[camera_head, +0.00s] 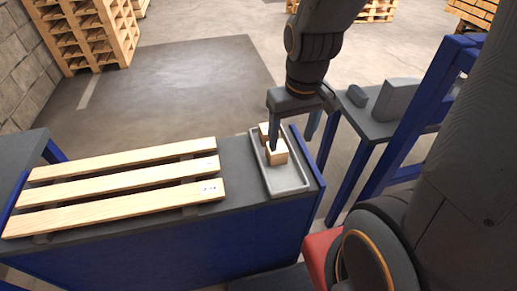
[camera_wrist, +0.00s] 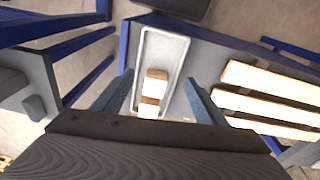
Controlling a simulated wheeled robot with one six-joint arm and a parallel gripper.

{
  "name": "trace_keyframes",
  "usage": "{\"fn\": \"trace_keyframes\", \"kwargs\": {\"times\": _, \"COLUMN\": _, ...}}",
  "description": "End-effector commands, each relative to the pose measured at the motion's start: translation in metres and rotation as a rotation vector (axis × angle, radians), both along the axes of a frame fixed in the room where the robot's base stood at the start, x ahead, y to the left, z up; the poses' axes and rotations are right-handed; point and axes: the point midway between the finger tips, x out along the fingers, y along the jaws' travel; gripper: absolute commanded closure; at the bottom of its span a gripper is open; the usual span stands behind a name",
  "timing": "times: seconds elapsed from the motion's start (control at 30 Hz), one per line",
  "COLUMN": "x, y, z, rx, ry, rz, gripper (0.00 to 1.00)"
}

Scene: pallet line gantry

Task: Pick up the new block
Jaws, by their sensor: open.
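Two pale wooden blocks stand close together in a shallow grey tray (camera_head: 285,182). In the head view the nearer block (camera_head: 278,154) is at the tray's middle and the other block (camera_head: 263,131) is just behind it, partly hidden by a finger. In the wrist view the blocks show as one (camera_wrist: 156,75) and another (camera_wrist: 149,107), in line along the tray (camera_wrist: 177,48). I cannot tell which is the new one. My gripper (camera_head: 291,144) is open above the tray. In the wrist view its fingers (camera_wrist: 158,77) are spread on either side of the blocks, with nothing held.
A slatted wooden pallet section (camera_head: 115,187) lies on the bench (camera_head: 236,171) left of the tray. A second table (camera_head: 385,127) with grey parts and a blue frame (camera_head: 420,108) stands to the right. Stacked pallets (camera_head: 88,38) stand at the back left.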

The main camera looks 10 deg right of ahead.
Motion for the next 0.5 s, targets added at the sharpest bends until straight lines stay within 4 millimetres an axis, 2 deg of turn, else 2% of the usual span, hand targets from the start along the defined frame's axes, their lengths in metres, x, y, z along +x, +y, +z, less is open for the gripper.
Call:
{"fn": "trace_keyframes", "kwargs": {"times": 0.17, "x": 0.025, "y": 0.002, "z": -0.013, "rx": -0.036, "ry": 0.029, "rz": 0.352, "gripper": 0.33}}
{"fn": "trace_keyframes", "kwargs": {"times": 0.3, "x": 0.048, "y": 0.004, "z": -0.026, "rx": -0.063, "ry": 0.058, "rz": 0.726, "gripper": 0.33}}
{"fn": "trace_keyframes", "kwargs": {"times": 0.5, "x": 0.075, "y": 0.006, "z": -0.042, "rx": -0.083, "ry": 0.083, "rz": 1.182, "gripper": 0.33}}
